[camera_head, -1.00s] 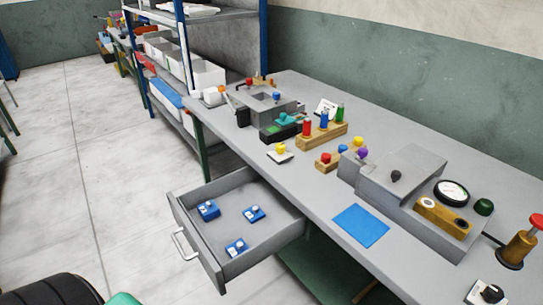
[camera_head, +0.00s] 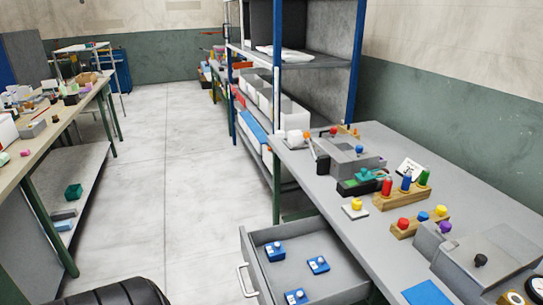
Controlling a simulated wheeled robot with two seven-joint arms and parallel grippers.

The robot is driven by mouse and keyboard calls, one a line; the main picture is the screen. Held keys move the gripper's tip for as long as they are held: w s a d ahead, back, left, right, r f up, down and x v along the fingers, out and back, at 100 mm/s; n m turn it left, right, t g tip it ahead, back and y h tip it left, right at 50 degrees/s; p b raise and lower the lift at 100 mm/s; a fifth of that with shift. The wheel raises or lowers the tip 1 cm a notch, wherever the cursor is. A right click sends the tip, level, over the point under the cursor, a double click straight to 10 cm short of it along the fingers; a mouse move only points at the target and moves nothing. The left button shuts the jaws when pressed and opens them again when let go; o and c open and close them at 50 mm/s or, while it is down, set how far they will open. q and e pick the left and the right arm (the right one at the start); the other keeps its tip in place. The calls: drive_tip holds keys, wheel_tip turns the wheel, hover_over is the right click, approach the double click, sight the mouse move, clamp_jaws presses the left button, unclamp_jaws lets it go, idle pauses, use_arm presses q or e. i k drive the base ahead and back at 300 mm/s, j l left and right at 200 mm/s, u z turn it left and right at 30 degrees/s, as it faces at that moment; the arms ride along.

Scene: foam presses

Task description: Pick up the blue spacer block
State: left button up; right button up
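Three small blue blocks with white tops lie apart in the open grey drawer (camera_head: 333,277). One blue block (camera_head: 274,251) is near the drawer's far left corner, one (camera_head: 318,265) is to its right, and one (camera_head: 296,297) is at the bottom edge of the picture. I cannot tell which is the spacer block. A flat blue sheet (camera_head: 428,293) lies on the grey workbench (camera_head: 375,239). Neither of my grippers is in view.
The workbench carries a grey press (camera_head: 350,158), a wooden holder with coloured pegs (camera_head: 404,197) and a yellow-knobbed plate (camera_head: 355,208). A shelf rack (camera_head: 308,62) stands behind. A cluttered table (camera_head: 38,152) is at the left. The floor between is clear.

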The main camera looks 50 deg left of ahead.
sight(275, 252)
drive_tip(key=u, duration=1.6)
drive_tip(key=z, duration=1)
drive_tip(key=l+u, duration=0.15)
drive_tip(key=l, duration=0.35)
